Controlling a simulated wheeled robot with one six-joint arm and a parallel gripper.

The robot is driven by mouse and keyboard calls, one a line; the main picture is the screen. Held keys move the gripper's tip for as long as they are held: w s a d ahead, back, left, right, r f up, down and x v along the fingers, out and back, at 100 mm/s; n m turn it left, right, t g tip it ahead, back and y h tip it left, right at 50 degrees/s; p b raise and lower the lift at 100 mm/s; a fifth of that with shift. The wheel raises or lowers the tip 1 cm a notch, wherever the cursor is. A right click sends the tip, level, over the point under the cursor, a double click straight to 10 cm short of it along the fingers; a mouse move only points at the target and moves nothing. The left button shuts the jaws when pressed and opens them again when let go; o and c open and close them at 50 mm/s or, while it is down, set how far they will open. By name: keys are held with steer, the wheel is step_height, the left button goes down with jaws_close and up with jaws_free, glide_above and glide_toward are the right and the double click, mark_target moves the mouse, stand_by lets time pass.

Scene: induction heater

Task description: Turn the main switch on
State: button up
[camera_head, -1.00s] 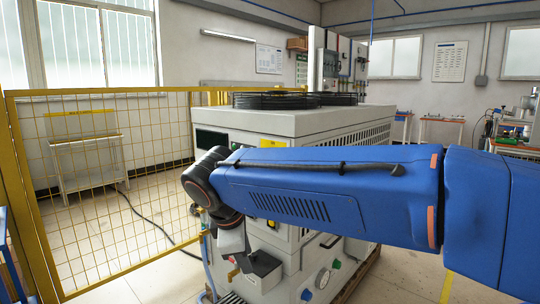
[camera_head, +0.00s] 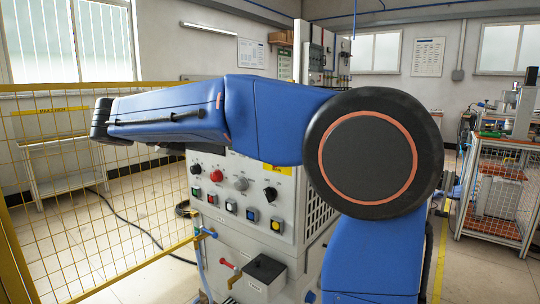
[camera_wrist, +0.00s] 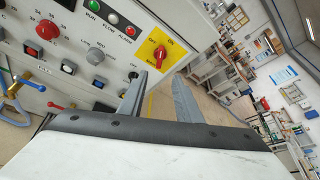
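The main switch (camera_wrist: 160,53) is a red rotary knob on a yellow plate with ON and OFF marks, at the right end of the control panel in the wrist view. Its exact pointing is too small to tell. In the head view my arm hides the knob; only a lower strip of the yellow plate (camera_head: 275,169) shows. My gripper (camera_wrist: 161,76) is open and empty. Its two fingers reach up towards the switch from below in the wrist view, with a gap left between tips and knob. The gripper is not seen in the head view.
A black box (camera_head: 265,268) and a red-handled valve (camera_head: 229,265) stick out below. A yellow mesh fence (camera_head: 60,200) stands at left.

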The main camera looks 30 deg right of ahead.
steer(key=x, duration=1.7)
steer(key=shift+d, duration=0.15)
jaws_close()
